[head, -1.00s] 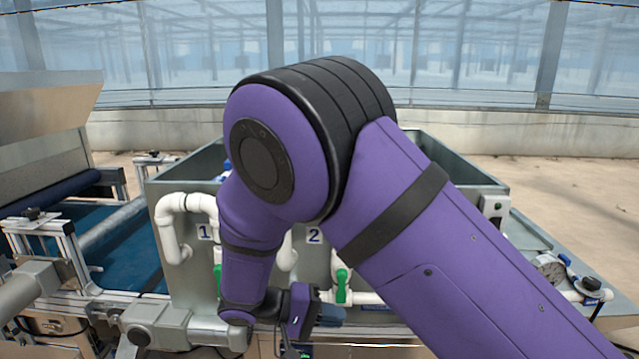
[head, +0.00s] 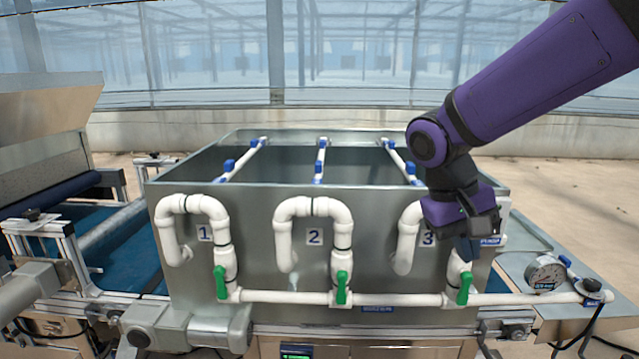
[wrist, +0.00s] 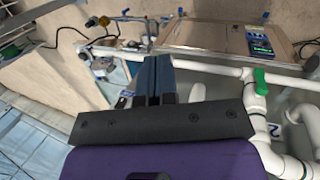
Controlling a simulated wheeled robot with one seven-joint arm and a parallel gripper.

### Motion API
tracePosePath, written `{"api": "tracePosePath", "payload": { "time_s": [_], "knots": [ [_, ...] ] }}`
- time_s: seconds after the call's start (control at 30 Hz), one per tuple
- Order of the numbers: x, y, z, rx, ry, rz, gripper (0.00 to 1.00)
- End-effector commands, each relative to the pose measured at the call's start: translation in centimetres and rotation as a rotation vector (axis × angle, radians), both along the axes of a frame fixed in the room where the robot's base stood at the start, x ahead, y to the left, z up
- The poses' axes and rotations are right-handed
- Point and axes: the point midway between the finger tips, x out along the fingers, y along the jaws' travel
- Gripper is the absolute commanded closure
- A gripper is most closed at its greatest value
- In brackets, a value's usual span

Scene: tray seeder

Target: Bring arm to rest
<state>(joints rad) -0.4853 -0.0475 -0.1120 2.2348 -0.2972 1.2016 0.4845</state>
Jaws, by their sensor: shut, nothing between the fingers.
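My gripper (head: 468,250) hangs at the right of the head view, in front of the tank's third pipe and above the green valve handle (head: 464,288) there. Its dark blue fingers (wrist: 152,75) are together in the wrist view, with nothing between them. My purple arm reaches in from the upper right of the head view. From the head view I cannot tell whether the gripper touches the pipe.
The grey metal tank (head: 270,255) carries white pipes numbered 1, 2 and 3. Two more green handles (head: 220,282) (head: 342,287) stand left of the gripper. A pressure gauge (head: 545,272) sits at the right. A blue conveyor belt (head: 125,245) runs at the left.

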Motion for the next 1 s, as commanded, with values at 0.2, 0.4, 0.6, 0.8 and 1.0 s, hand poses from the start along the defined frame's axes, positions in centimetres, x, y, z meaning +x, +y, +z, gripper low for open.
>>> {"api": "tracePosePath", "payload": {
  "time_s": [0.2,0.4,0.6,0.8,1.0],
  "knots": [
    [-3.5,-3.4,3.0,0.156,-0.121,-0.006,1.0],
    [-7.0,-5.6,5.0,0.258,-0.257,0.002,1.0],
    [-10.4,-7.0,6.3,0.32,-0.41,0.018,1.0],
    [-12.8,-7.6,6.9,0.339,-0.53,0.036,1.0],
    [-13.7,-7.8,7.0,0.341,-0.574,0.044,1.0]
  ]
}}
